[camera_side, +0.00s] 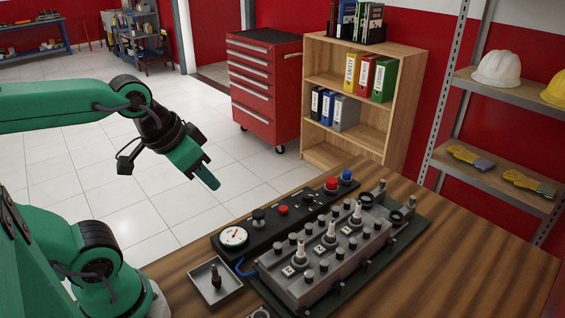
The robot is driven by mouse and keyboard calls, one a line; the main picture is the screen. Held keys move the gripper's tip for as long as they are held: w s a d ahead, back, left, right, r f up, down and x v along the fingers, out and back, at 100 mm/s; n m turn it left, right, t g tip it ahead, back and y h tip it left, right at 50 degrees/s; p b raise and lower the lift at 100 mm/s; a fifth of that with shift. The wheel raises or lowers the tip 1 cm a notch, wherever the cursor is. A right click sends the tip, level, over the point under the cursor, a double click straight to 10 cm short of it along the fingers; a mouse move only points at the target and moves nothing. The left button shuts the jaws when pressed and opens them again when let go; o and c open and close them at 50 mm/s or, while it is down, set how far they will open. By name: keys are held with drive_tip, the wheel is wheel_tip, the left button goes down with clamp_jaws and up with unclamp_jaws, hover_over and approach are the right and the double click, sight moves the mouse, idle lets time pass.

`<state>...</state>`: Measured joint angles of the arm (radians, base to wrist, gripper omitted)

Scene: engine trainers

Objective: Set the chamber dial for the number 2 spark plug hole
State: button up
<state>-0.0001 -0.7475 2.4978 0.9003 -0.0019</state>
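My gripper (205,172) hangs in the air at the left, over the floor beyond the table. It is empty, and whether its green fingers are open or shut is unclear. A black control panel (270,229) lies behind the grey engine block (312,286). It carries a white gauge (233,237), a dark knob (258,217) and another dark knob (307,199). Which knob is the chamber dial, and its setting, I cannot tell. Several white-topped spark plugs, such as one (330,231), stand along the block.
A shallow tray (232,294) left of the block holds a small dark part (215,277). A blue hose (243,268) runs beside the block. The panel has a red button (331,184) and a blue one (346,175). The wooden table (470,260) is clear at right.

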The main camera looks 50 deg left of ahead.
drive_tip(key=o, duration=0.6)
drive_tip(key=shift+w+r, duration=0.15)
drive_tip(key=shift+w, duration=0.2)
drive_tip(key=shift+c, duration=0.2)
drive_tip(key=n+g, duration=0.6)
drive_tip(key=n, duration=0.5)
hover_over(307, 194)
wheel_tip(307, 194, down, 14)
drive_tip(key=shift+d+r, duration=0.1)
drive_tip(key=shift+r, duration=0.1)
drive_tip(key=shift+f, duration=3.9)
